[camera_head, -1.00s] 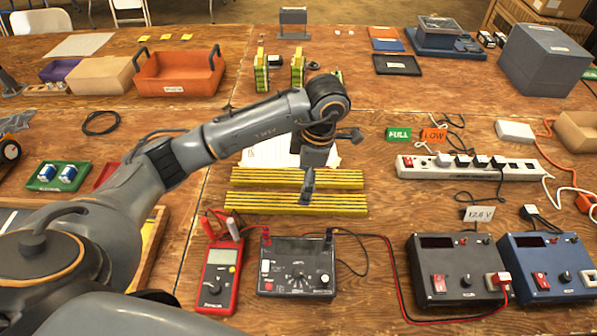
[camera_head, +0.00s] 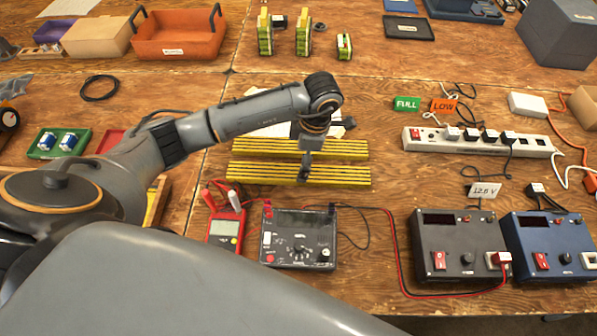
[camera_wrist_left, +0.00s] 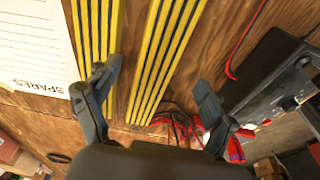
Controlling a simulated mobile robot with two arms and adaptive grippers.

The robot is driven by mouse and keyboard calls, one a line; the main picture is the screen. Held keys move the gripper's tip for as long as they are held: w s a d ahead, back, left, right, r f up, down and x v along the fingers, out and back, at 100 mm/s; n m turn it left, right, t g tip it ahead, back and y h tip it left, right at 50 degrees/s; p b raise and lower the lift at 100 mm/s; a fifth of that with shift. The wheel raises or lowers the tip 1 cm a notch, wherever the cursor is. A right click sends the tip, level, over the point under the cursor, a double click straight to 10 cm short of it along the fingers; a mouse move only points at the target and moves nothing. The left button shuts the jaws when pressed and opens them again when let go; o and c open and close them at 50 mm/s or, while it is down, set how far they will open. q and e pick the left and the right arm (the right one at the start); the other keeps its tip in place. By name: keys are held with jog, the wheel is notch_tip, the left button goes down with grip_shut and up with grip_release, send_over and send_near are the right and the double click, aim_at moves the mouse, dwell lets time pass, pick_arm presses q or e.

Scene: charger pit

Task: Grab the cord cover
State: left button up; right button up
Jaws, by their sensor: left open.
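Two yellow-and-black striped cord covers lie side by side on the wooden table in the head view, a far one (camera_head: 250,149) and a near one (camera_head: 250,172). My left gripper (camera_head: 304,172) points down over the near cover. In the left wrist view, my left gripper (camera_wrist_left: 155,85) is open and empty. One cover (camera_wrist_left: 165,60) lies between its fingers in the picture; the other (camera_wrist_left: 95,35) runs past the left finger. The height above them is hard to judge. My right gripper is not in view.
A red multimeter (camera_head: 226,232) and a black meter box (camera_head: 298,238) stand just in front of the covers. A white power strip (camera_head: 478,142) lies to the right. Two power supplies (camera_head: 458,250) (camera_head: 553,247) are at front right. Paper (camera_wrist_left: 35,45) lies behind the covers.

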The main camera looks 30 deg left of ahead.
pick_arm(q)
jog(key=f, duration=0.3)
jog(key=f+p, duration=0.1)
jog(key=shift+s+a+f, duration=0.15)
jog(key=shift+a+f, duration=0.25)
jog(key=shift+r, duration=0.1)
grip_shut()
